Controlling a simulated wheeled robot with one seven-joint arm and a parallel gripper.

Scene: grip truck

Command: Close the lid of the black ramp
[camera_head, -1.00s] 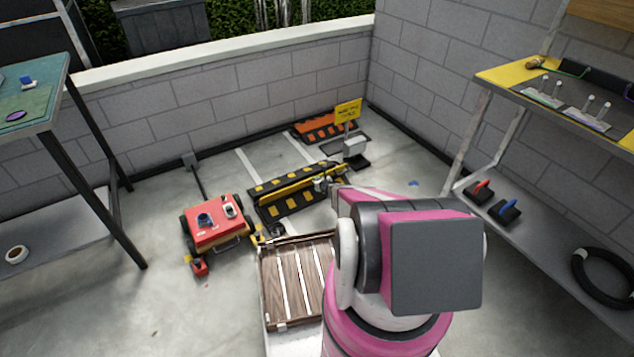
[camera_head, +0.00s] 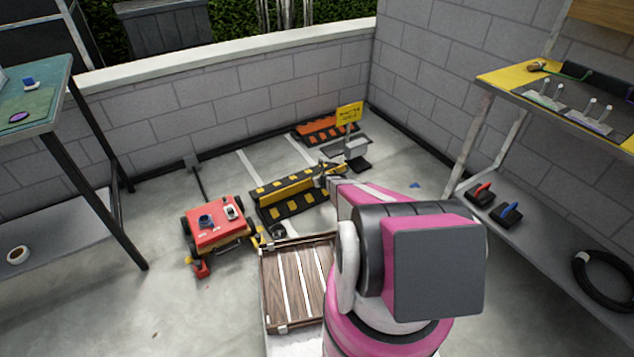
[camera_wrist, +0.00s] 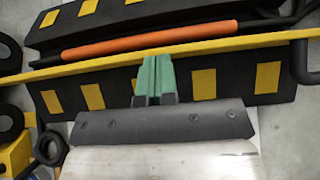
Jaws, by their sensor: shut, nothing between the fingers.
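The black ramp (camera_head: 283,200) with yellow squares lies on the floor in the middle of the head view. In the wrist view it spans the frame as a far panel (camera_wrist: 135,18) and a near panel (camera_wrist: 208,85). A yellow bar (camera_wrist: 215,44) runs along the near panel's far edge, and an orange-gripped rod (camera_wrist: 150,40) lies between the panels. I cannot tell how far the lid stands open. My gripper (camera_wrist: 153,68) is shut and empty. Its green fingertips overlap the near panel at the yellow bar; contact is unclear. In the head view it is near the ramp's right end.
A red cart (camera_head: 217,228) stands left of the ramp and a wooden crate (camera_head: 297,283) in front. A yellow sign (camera_head: 349,114) and an orange ramp (camera_head: 328,130) are behind. Benches stand at left and right.

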